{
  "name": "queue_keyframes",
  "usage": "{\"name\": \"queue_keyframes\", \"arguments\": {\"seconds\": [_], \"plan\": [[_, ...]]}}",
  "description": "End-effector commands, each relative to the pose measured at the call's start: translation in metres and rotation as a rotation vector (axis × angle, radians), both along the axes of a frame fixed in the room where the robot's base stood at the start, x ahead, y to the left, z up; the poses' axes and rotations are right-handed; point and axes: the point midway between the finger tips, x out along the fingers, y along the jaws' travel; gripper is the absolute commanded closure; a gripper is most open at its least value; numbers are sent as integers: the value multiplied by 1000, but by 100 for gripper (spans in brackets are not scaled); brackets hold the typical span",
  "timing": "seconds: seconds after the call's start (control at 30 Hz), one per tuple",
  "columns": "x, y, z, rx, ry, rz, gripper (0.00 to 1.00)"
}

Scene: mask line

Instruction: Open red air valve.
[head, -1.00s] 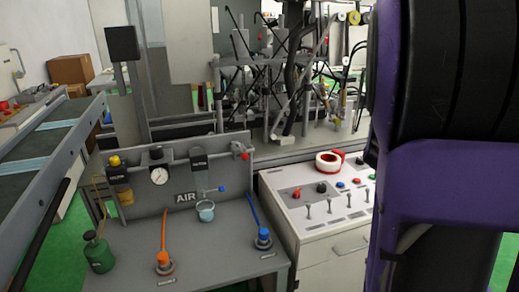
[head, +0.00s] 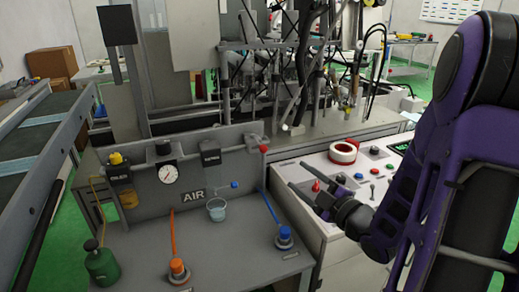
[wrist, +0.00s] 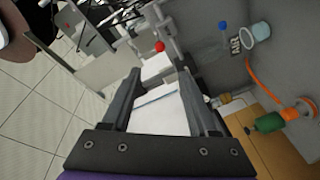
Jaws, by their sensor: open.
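The red valve knob (head: 264,149) sits at the right end of the grey air panel (head: 225,160), on a pipe fitting at its top edge. In the wrist view the red knob (wrist: 160,46) shows beyond the fingertips, roughly centred between them. My gripper (head: 296,176) is to the right of the panel, above the white control console, with its fingers pointing left. The two fingers also show in the wrist view (wrist: 159,76).
The panel carries a gauge (head: 168,174), a blue knob (head: 234,184) and a cup (head: 216,210). Orange (head: 173,235) and blue (head: 271,215) hoses rise from the bench. A green oil can (head: 101,262) stands at left. A tape roll (head: 343,152) lies on the console (head: 335,225).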

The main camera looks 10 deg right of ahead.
Motion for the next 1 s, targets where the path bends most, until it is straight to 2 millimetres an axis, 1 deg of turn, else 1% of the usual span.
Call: {"name": "queue_keyframes", "arguments": {"seconds": [0.17, 0.7, 0.8, 0.9, 1.0], "plan": [[19, 10, 0, -1, 0, 7, 40], [125, 52, 0, 0, -1, 3, 40], [140, 59, 0, 1, 0, 3, 40], [150, 62, 0, 0, -1, 2, 40], [157, 65, 0, 1, 0, 0, 40]]}}
